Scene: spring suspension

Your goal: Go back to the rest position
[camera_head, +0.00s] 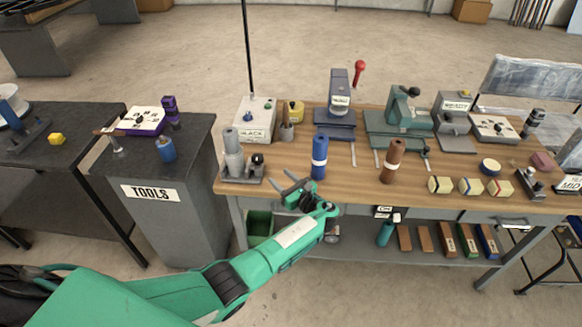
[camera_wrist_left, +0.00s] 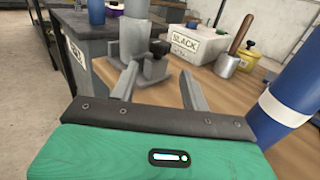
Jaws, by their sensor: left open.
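My left gripper (camera_head: 292,186) is open and empty at the front left edge of the wooden workbench (camera_head: 345,165). Its two apart fingers also show in the left wrist view (camera_wrist_left: 157,88), with bare bench top between them. A grey cylinder on a small dark stand (camera_head: 234,155) is to the left of the gripper, and it shows just beyond the fingers in the left wrist view (camera_wrist_left: 134,42). A blue cylinder with a white band (camera_head: 319,158) stands upright just right of the gripper. My right gripper is in neither view.
A box labelled SLACK (camera_head: 256,122) and a dark press with a red knob (camera_head: 338,105) stand behind. A brown cylinder (camera_head: 392,160) and several cream blocks (camera_head: 470,186) are further right. A grey TOOLS cabinet (camera_head: 158,215) stands left, with a gap beside the bench.

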